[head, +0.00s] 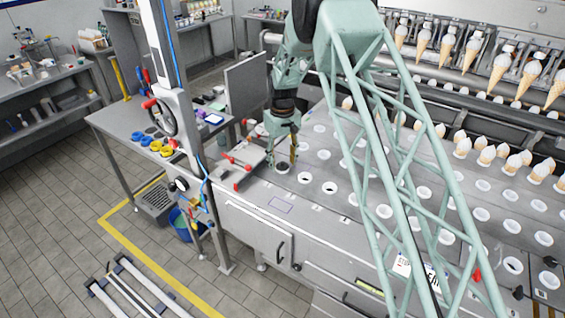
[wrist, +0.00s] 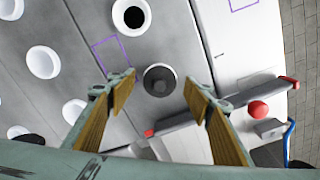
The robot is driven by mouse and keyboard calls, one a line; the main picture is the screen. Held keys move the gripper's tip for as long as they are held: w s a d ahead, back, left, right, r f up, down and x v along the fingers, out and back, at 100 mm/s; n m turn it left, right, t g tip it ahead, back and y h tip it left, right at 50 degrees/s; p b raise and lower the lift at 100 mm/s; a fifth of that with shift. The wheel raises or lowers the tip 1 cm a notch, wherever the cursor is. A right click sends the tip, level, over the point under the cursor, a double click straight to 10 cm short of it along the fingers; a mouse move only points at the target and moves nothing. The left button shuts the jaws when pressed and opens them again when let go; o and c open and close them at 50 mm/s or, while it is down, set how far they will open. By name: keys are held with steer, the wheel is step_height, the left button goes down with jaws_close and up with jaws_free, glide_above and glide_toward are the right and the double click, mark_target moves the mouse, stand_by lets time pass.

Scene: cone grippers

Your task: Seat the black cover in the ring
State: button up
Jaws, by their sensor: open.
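The black cover (wrist: 160,80) is a dark round disc with a raised knob. It lies on the grey metal deck and also shows in the head view (head: 282,167). My gripper (wrist: 161,84) is open, with its two tan-padded fingers on either side of the cover in the picture. The head view shows my gripper (head: 287,152) just over the cover; the exact height is hard to tell. Nothing is held. A white ring with a dark opening (wrist: 131,15) is at the top of the wrist view, apart from the cover. It seems to be the ring near the cover in the head view (head: 305,180).
A metal fixture with red knobs (head: 238,162) stands close left of my gripper. It shows at lower right in the wrist view (wrist: 258,109). More white rings (wrist: 43,62) dot the deck.

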steer(key=shift+r, duration=0.15)
step_height(320, 180, up, 12)
stand_by(0.7)
stand_by(1.0)
